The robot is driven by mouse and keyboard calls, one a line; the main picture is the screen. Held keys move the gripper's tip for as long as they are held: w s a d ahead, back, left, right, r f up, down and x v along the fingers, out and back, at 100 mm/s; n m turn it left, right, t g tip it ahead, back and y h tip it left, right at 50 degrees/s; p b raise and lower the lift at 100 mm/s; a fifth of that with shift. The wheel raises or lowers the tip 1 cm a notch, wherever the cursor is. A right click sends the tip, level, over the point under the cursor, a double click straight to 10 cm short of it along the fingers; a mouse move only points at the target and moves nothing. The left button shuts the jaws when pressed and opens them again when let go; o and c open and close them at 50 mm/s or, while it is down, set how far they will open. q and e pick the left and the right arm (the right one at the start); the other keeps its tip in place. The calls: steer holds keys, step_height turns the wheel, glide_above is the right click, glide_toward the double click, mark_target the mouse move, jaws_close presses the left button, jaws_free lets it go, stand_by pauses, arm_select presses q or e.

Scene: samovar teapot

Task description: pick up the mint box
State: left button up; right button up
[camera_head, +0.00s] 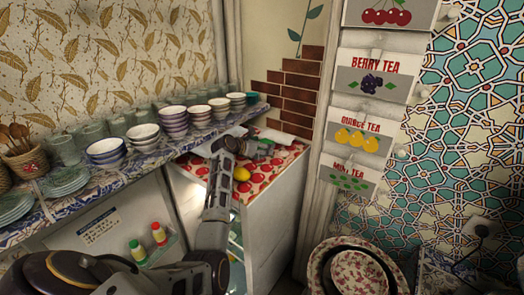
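The mint tea box (351,178) is a white-and-grey front with green leaf marks and red lettering, partly cut at its top line by shadow. It is the lowest of several stacked tea boxes at the right of the head view. My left arm comes in from the lower left and reaches up to the counter in the middle. My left gripper (262,147) is at the back of that counter, left of the mint box and apart from it. Its fingers are small and dark, so I cannot tell whether they are open. My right gripper is not in view.
The quince tea box (358,135) and berry tea box (372,84) are above the mint box. A yellow lemon (241,174) lies on the red dotted cloth (276,163). A shelf (128,163) with bowls and glasses runs along the left. A round floral-topped object (354,272) stands below the boxes.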

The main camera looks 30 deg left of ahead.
arm_select(q)
steer(key=c, duration=0.9)
steer(key=shift+c, duration=0.6)
step_height(320, 180, up, 9)
steer(key=shift+f, duration=0.1)
steer(key=shift+r, duration=0.6)
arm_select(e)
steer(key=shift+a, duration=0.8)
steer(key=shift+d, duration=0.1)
